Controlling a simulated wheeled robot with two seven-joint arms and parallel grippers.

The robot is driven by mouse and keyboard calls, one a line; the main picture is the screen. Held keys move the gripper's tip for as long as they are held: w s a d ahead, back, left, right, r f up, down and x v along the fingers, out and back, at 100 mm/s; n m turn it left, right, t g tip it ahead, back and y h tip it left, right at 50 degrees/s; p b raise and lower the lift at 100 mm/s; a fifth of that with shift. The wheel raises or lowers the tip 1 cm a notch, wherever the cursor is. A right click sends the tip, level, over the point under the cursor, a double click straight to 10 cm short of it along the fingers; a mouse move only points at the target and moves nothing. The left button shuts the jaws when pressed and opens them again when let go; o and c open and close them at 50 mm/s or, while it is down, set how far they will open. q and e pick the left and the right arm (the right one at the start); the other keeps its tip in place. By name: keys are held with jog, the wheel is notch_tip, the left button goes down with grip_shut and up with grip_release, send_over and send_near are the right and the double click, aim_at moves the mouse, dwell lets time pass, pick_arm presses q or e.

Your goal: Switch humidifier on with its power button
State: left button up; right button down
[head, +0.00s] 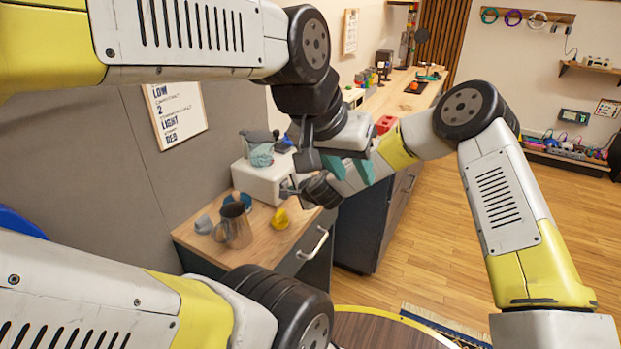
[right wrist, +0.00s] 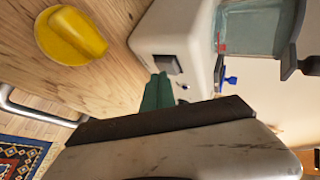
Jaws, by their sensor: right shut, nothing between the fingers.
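The white appliance (head: 262,183) on the wooden counter, with a translucent teal tank (head: 261,154) on top, appears to be the humidifier. In the right wrist view its white body (right wrist: 178,32) carries a dark square button (right wrist: 165,64). My right gripper (right wrist: 157,92) is shut and empty, its teal fingertips just below the button in that picture; I cannot tell whether they touch it. In the head view my right gripper (head: 288,189) is at the appliance's right face, and the button is not clear there. My left gripper (head: 348,168) is open and empty, nearer the camera and right of the appliance.
A drawer handle (head: 313,243) sticks out in front. Open wood floor (head: 420,255) lies to the right.

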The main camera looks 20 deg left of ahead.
jog(key=shift+a, duration=0.25)
jog(key=shift+d, duration=0.15)
jog(key=shift+s+d, duration=0.1)
jog(key=shift+d, duration=0.2)
dwell(0.3)
jog(key=shift+s+d, duration=0.2)
jog(key=shift+d, duration=2.75)
